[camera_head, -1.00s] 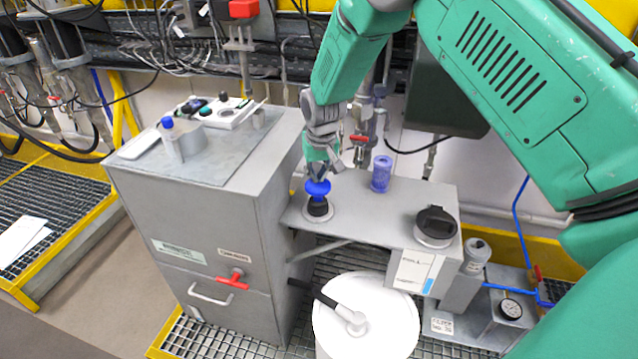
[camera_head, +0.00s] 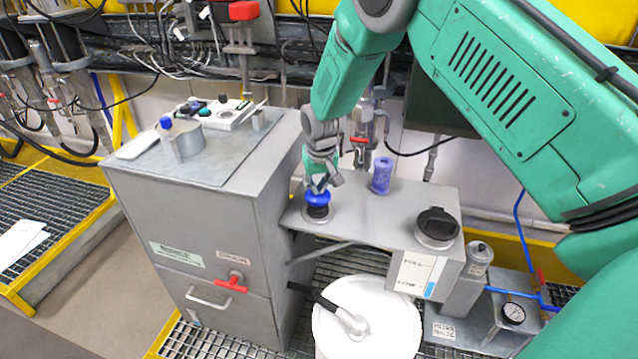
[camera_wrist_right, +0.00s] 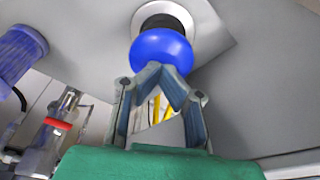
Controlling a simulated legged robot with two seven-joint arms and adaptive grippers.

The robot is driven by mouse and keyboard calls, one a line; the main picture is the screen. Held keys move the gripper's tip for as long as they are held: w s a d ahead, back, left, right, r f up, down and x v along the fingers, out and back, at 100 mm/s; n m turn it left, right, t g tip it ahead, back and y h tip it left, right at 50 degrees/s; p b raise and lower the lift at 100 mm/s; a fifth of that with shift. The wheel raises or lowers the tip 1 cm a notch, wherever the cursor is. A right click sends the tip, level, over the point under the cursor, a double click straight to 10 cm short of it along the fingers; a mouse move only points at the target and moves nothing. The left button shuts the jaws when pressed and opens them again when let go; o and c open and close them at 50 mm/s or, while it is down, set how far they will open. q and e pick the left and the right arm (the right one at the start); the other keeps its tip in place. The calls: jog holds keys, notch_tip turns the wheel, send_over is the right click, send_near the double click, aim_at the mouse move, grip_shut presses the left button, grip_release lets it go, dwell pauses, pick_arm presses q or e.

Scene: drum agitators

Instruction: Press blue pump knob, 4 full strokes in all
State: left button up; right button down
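The blue pump knob (camera_head: 317,198) sits on a black collar (camera_head: 318,212) at the left end of the grey shelf. It stands low, with a short part of the collar showing. In the right wrist view the round blue knob (camera_wrist_right: 162,54) is in front of the fingertips, with a pale ring behind it. My right gripper (camera_head: 318,187) is above the knob, its tips at or very near the knob's top. In the wrist view its fingers (camera_wrist_right: 157,70) meet at the tips, with nothing between them. My left gripper is not in view.
A ribbed blue-violet cylinder (camera_head: 382,175) and a black-capped port (camera_head: 436,226) stand on the same shelf (camera_head: 370,215). A grey cabinet (camera_head: 190,230) with a control box on top is at the left. A white drum (camera_head: 368,320) is below.

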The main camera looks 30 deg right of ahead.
jog(key=shift+s, duration=0.1)
jog(key=shift+w+p+v, duration=0.15)
jog(key=shift+p+v, duration=0.55)
jog(key=shift+v, duration=0.2)
jog(key=shift+w+p+v, duration=0.2)
jog(key=shift+p+v, duration=0.55)
jog(key=shift+v, duration=0.15)
jog(key=shift+w+p+v, duration=0.15)
jog(key=shift+p+v, duration=0.55)
jog(key=shift+v, duration=0.2)
jog(key=shift+w+d+r, duration=0.1)
jog(key=shift+d+r, duration=0.1)
jog(key=p+v, duration=0.1)
jog(key=v, duration=0.1)
jog(key=p+v, duration=0.1)
jog(key=w+p+v, duration=0.1)
jog(key=p+v, duration=0.1)
jog(key=shift+d+r, duration=0.15)
jog(key=shift+r, duration=0.3)
